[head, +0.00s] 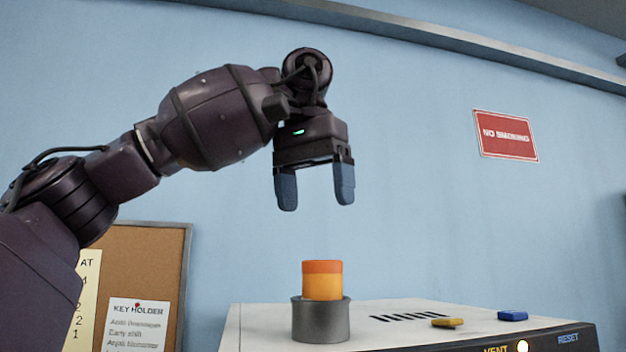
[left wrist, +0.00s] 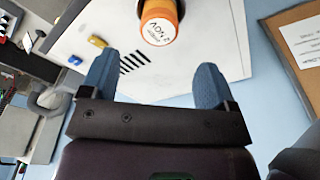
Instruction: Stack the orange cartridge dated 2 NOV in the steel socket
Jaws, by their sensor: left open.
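The orange cartridge (head: 322,281) stands upright in the steel socket (head: 321,322), its upper part showing above the rim. In the left wrist view the cartridge (left wrist: 158,22) shows its white top label, with print that looks like NOV; the day is not clear. My left gripper (head: 315,190) is open and empty, above the cartridge and apart from it, fingers pointing down. Its two blue fingers also show in the left wrist view (left wrist: 152,85). The socket's inside is hidden by its wall. My right gripper is not in view.
The socket stands on a white-topped unit (head: 265,318) with dark vent slots. A yellow piece (head: 447,323) and a blue piece (head: 512,315) lie to the right on it. A cork board (head: 150,260) hangs at left. The air around the gripper is clear.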

